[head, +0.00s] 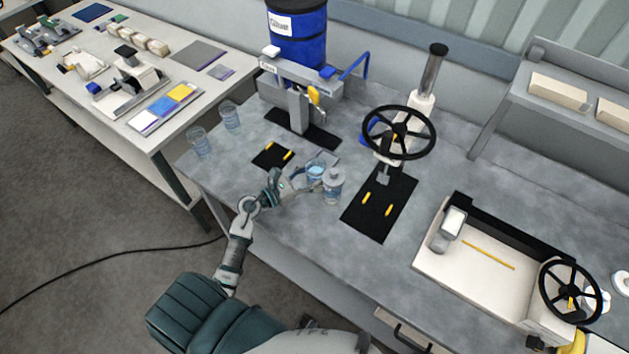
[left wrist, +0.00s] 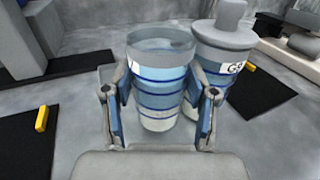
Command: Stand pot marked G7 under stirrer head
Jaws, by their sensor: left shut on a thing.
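My left gripper (head: 309,177) is shut on an open clear pot (left wrist: 160,85) with blue bands, which stands upright between its fingers. The same pot shows in the head view (head: 316,170); its label is turned aside and cannot be read. A second pot (left wrist: 219,55), with a grey knobbed lid, stands close on its right; its label begins with G, the digit unclear. It also shows in the head view (head: 333,188). The stirrer head (head: 384,174) hangs under a black handwheel (head: 399,132), over a black mat (head: 380,222) with two yellow strips. My right gripper is not in view.
Two clear pots (head: 199,142) (head: 230,116) stand at the bench's left. A small black mat (head: 271,156) lies left of the gripper. A blue glue drum (head: 297,38) stands behind. A white tray machine (head: 478,260) is at right. Bench in front of the mats is clear.

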